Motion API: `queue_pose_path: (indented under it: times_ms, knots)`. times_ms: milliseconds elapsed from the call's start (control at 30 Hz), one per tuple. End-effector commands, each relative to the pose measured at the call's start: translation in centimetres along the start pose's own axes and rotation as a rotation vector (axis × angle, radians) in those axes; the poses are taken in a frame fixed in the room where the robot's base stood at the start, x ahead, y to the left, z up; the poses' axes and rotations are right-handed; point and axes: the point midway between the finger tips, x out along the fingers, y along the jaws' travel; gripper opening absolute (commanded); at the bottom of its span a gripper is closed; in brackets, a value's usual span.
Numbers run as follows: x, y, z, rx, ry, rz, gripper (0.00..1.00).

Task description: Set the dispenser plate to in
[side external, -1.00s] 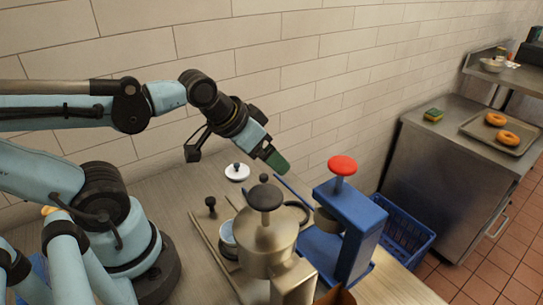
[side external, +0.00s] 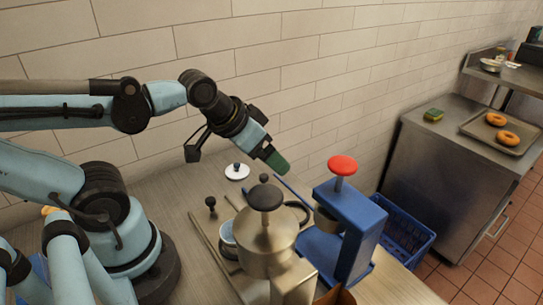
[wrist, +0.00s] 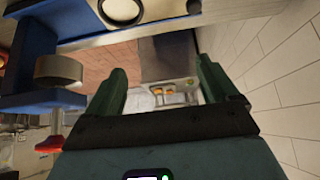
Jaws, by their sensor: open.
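A steel dispenser (side external: 268,243) with a black knob on top (side external: 265,197) stands on the near part of the worktop. Left of it, a light round cup or disc (side external: 227,231) sits by a pair of rails (side external: 212,250). Small black knobs stand at the rails' left (side external: 211,204) and far end (side external: 264,178). I cannot tell which part is the plate or its position. My gripper (side external: 277,163) is above the worktop's far side, beyond the dispenser, touching nothing visible. In the wrist view its green fingers (wrist: 165,85) are apart with nothing between them.
A blue press (side external: 350,225) with a red knob (side external: 342,165) stands right of the dispenser; it also fills the wrist view's left (wrist: 25,55). A white lid (side external: 237,172) lies near the wall. A blue crate (side external: 408,235) and a steel counter with a bagel tray (side external: 502,144) are farther right.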

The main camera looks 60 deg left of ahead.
Motion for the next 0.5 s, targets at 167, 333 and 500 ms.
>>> queue_pose_path:
  times_ms: [167, 333, 500]
  knots:
    - [0.0, 0.0, 0.0, 0.0, 0.0, 0.0, 0.87]
    - [0.0, 0.0, 0.0, 0.0, 0.0, 0.0, 0.82]
    - [-0.5, -1.6, 1.3, 0.062, -0.099, -0.025, 0.56]
